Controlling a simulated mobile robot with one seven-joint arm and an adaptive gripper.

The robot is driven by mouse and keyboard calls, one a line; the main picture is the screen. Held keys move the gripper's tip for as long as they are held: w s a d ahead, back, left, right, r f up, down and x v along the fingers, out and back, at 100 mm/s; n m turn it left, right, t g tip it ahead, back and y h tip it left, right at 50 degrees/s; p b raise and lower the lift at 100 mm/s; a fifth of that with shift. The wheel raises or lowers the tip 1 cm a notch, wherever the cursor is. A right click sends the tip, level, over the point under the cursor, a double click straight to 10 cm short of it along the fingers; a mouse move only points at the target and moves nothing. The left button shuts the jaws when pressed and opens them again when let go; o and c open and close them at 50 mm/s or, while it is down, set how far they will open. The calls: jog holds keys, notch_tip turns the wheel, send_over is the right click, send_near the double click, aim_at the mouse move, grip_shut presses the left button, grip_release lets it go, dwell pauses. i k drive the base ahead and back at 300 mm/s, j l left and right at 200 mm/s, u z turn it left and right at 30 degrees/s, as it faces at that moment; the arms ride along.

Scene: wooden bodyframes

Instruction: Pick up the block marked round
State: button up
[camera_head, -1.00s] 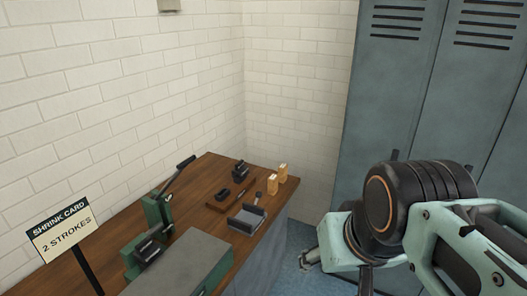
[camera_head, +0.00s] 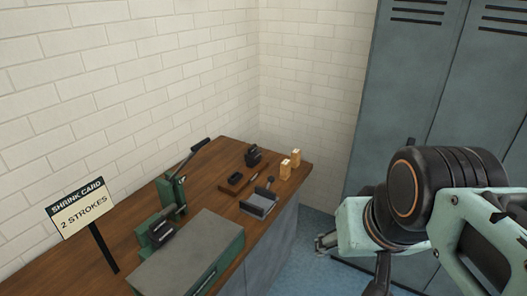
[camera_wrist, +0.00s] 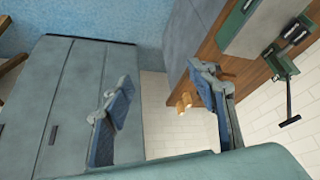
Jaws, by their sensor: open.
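Two small light wooden blocks stand upright side by side near the far right corner of the wooden bench (camera_head: 130,240): a back one (camera_head: 296,157) and a front one (camera_head: 285,171). Their marks are too small to read, so I cannot tell which is round. Both also show small in the wrist view, as pale blocks (camera_wrist: 184,103) beyond my fingers. My gripper (camera_head: 326,243) is right of the bench, apart from the blocks. In the wrist view my gripper (camera_wrist: 160,90) has its two fingers wide apart with nothing between them.
The bench holds a green lever press (camera_head: 172,195), a grey-topped green box (camera_head: 190,255), a grey tray-like fixture (camera_head: 258,204) and small dark tools. A "SHRINK CARD 2 STROKES" sign (camera_head: 82,208) stands front left. Grey lockers (camera_head: 410,90) stand at right, with blue floor between.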

aim_at(295, 154)
jog(key=i+l+u, duration=0.15)
jog(key=i, duration=0.35)
jog(key=i+l+u, duration=0.2)
jog(key=i+l, duration=0.15)
jog(key=i, duration=0.15)
jog(key=i+l+u, duration=0.15)
jog(key=i+l, duration=0.2)
jog(key=i+l+u, duration=0.2)
jog(key=i+l, duration=0.35)
jog(key=i+l+u, duration=0.1)
jog(key=i+l, duration=0.15)
jog(key=i, duration=0.1)
